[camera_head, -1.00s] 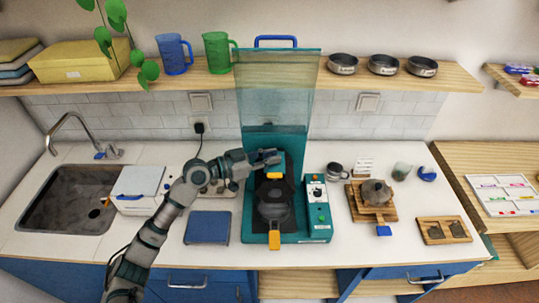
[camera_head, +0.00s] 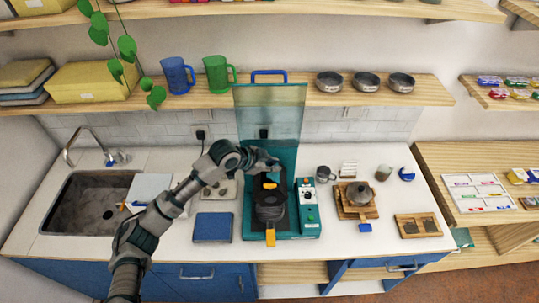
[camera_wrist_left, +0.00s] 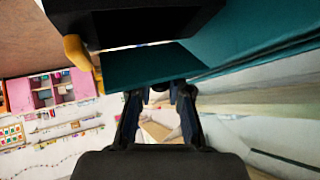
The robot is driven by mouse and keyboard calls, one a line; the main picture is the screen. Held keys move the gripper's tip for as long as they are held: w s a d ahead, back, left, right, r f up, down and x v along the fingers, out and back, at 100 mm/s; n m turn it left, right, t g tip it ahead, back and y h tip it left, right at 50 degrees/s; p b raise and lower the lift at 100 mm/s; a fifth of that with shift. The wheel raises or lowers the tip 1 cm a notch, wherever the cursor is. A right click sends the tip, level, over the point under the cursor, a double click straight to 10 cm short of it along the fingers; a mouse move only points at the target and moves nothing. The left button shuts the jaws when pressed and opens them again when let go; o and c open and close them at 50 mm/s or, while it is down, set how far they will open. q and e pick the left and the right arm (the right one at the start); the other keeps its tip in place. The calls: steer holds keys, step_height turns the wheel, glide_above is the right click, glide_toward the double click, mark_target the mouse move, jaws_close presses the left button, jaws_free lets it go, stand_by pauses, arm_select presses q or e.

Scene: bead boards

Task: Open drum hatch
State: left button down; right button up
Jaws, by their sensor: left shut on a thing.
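The teal drum machine (camera_head: 283,231) stands on the white counter under a tall clear teal panel (camera_head: 270,115). Its round dark drum (camera_head: 270,206) has a yellow handle (camera_head: 270,238) at the front and a yellow tab (camera_head: 270,186) behind. My left gripper (camera_head: 272,165) is above the back of the drum, in front of the panel. In the left wrist view its fingertips (camera_wrist_left: 160,92) are close together at the edge of a teal part (camera_wrist_left: 150,70), shut on it. The exact grip is hidden. A yellow piece (camera_wrist_left: 77,52) shows beside a black part there. My right gripper is out of view.
A control box (camera_head: 307,208) with buttons adjoins the machine's right side. A blue pad (camera_head: 212,227) lies to its left. A kettle on a wooden board (camera_head: 345,212) stands to the right. A shelf (camera_head: 200,99) with jugs and bowls runs behind.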

arm_select(q)
steer(key=shift+w+d+r+y+p, duration=0.1)
steer(key=shift+d+r+y+p, duration=0.4)
steer(key=shift+y+p, duration=0.25)
steer(key=shift+d+m+y, duration=0.35)
steer(key=shift+m+y, duration=0.05)
steer(key=shift+y, duration=0.55)
steer(key=d+y, duration=0.1)
steer(key=y, duration=0.1)
steer(key=d+m+y, duration=0.1)
steer(key=y, duration=0.2)
steer(key=shift+d+f, duration=0.15)
steer(key=shift+f, duration=0.25)
steer(key=shift+d+f+m+y, duration=0.2)
steer(key=shift+d+f+y, duration=0.1)
steer(key=shift+y, duration=0.55)
steer(key=shift+d+f+m+y, duration=0.2)
steer(key=shift+d+y, duration=0.1)
steer(key=shift+y, duration=0.55)
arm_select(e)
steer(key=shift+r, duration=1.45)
arm_select(q)
steer(key=shift+f, duration=0.1)
steer(key=c, duration=1.1)
jaws_free()
steer(key=shift+d, duration=0.1)
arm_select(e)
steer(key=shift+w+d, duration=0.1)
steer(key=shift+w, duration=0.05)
